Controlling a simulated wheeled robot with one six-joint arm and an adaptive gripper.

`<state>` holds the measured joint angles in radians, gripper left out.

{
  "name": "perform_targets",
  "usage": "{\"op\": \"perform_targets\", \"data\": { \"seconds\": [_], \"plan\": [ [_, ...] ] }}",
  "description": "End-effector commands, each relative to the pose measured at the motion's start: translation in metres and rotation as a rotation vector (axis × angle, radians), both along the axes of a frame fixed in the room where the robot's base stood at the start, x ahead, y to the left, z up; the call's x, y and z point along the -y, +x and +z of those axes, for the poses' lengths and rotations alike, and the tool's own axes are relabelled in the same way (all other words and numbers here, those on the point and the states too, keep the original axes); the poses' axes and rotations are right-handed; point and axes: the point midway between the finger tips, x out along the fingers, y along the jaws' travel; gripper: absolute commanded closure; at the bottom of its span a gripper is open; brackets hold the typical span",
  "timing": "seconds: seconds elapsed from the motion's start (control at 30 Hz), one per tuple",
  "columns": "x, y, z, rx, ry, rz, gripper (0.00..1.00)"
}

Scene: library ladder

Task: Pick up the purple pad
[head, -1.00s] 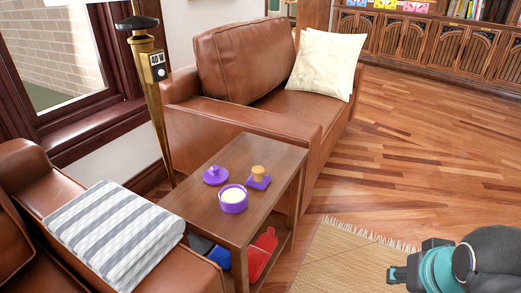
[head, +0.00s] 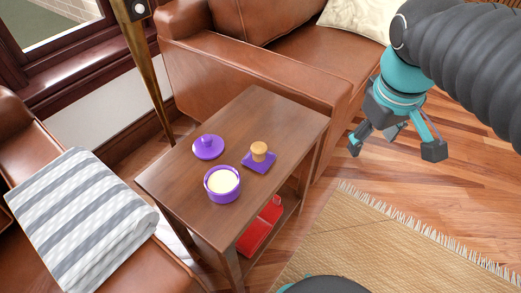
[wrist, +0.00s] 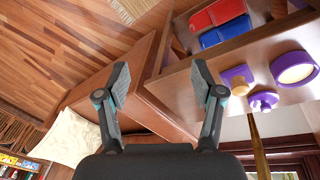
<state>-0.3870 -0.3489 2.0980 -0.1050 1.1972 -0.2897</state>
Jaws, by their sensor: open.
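The purple pad (head: 262,167) is a flat square on the wooden side table (head: 180,190), with a small tan knob-like piece (head: 259,149) standing on it. In the wrist view the pad (wrist: 236,75) shows at the right, partly behind the tan piece (wrist: 240,88). My gripper (head: 395,147) is open and empty, in the air to the right of the table and apart from the pad. Its spread fingers also show in the wrist view (wrist: 161,80), with nothing between them.
A purple bowl with pale contents (head: 223,186) and a purple lid (head: 208,147) stand near the pad. Red items (head: 260,230) lie on the lower shelf. A brass lamp pole (head: 149,65), a brown sofa (head: 235,65) and a striped blanket (head: 80,220) surround the table.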

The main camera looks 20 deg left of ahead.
Motion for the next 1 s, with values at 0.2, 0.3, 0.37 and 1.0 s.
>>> {"op": "perform_targets", "data": {
  "seconds": [0.2,0.3,0.37,1.0],
  "plan": [
    [-0.090,0.027,0.013,-0.131,-0.163,0.374,0.33],
    [-0.134,0.031,0.014,-0.185,-0.240,0.536,0.33],
    [-0.161,0.030,0.014,-0.216,-0.286,0.628,0.33],
    [-0.262,0.006,-0.023,-0.344,-0.489,1.000,0.33]
  ]
}}
